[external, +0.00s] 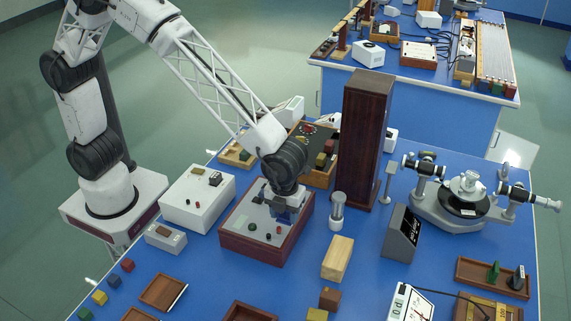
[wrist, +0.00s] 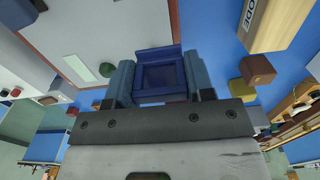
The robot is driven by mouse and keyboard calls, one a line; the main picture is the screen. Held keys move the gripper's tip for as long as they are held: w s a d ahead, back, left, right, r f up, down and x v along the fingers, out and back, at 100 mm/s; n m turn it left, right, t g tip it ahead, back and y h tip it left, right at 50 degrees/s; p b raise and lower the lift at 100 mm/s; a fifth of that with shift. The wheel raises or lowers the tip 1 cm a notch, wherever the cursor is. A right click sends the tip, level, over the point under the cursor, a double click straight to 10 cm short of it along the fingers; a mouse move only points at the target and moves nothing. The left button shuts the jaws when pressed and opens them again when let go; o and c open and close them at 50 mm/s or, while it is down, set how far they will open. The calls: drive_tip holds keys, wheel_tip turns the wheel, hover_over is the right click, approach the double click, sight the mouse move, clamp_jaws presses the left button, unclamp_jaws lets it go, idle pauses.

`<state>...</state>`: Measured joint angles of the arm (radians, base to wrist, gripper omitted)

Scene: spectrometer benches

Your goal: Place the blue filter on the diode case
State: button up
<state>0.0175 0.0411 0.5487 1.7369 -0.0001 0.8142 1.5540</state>
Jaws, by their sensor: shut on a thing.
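The blue filter (wrist: 160,76) is a dark blue square frame held between the two fingers of my gripper (wrist: 160,84) in the wrist view. In the external view my gripper (external: 286,210) points down over a grey-topped, dark red wooden box (external: 262,258), with the filter low between its fingers. I cannot tell whether the filter touches the box top. The diode case (external: 337,258) is a light wood block on the blue table, to the right of that box. In the wrist view the case (wrist: 276,22) is at the upper right, with "ODE" readable on its side.
A metal cylinder (external: 337,212) stands behind the diode case, and a tall dark wooden column (external: 368,140) rises behind that. A grey slanted meter (external: 401,234) is to the right. A brown block (external: 329,298) is in front. Blue table surface shows around the case.

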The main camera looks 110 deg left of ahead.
drive_tip(key=shift+w, duration=0.1)
hover_over(338, 252)
drive_tip(key=shift+f, duration=0.75)
idle(0.3)
drive_tip(key=shift+f, duration=0.1)
drive_tip(key=shift+f, duration=1.7)
drive_tip(key=shift+f, duration=0.1)
drive_tip(key=o, duration=0.9)
